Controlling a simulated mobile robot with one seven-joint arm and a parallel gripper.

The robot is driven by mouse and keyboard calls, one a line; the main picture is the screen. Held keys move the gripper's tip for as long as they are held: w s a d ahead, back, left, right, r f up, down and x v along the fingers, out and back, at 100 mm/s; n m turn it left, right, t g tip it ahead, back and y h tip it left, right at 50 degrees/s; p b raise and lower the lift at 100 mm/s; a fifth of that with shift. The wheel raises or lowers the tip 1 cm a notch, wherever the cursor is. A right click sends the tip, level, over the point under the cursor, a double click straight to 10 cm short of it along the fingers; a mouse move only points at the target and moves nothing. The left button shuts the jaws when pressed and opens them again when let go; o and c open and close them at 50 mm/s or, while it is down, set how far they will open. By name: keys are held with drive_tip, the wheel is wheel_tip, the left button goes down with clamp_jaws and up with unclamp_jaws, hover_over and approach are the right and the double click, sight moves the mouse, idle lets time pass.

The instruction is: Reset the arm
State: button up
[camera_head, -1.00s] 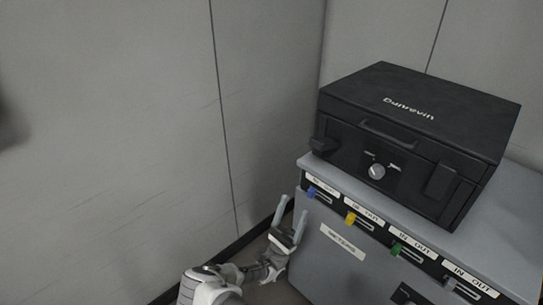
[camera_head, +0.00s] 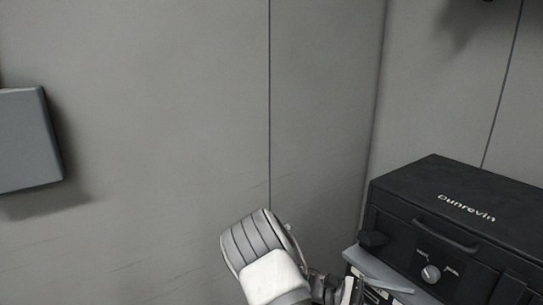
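My arm (camera_head: 265,265) rises from the bottom edge of the head view, with a ribbed grey and white link in front of the wall. My gripper (camera_head: 352,290) is at the bottom edge, just right of that link and by the cabinet's left corner in the picture. It is partly cut off, and its fingers are hard to separate from the cabinet behind. I see nothing held in it.
A grey box (camera_head: 27,140) is on the wall at left. The space before the middle wall (camera_head: 180,130) is clear.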

drive_tip(key=s+a+r+m+t+y, duration=0.6)
drive_tip(key=s+a+r+t+y, duration=0.8)
drive_tip(key=r+y, duration=0.25)
wheel_tip(320, 180, up, 18)
drive_tip(key=d+t+p, duration=0.1)
drive_tip(key=p, duration=1.7)
drive_tip(key=shift+d+y, duration=0.15)
drive_tip(key=shift+y, duration=0.3)
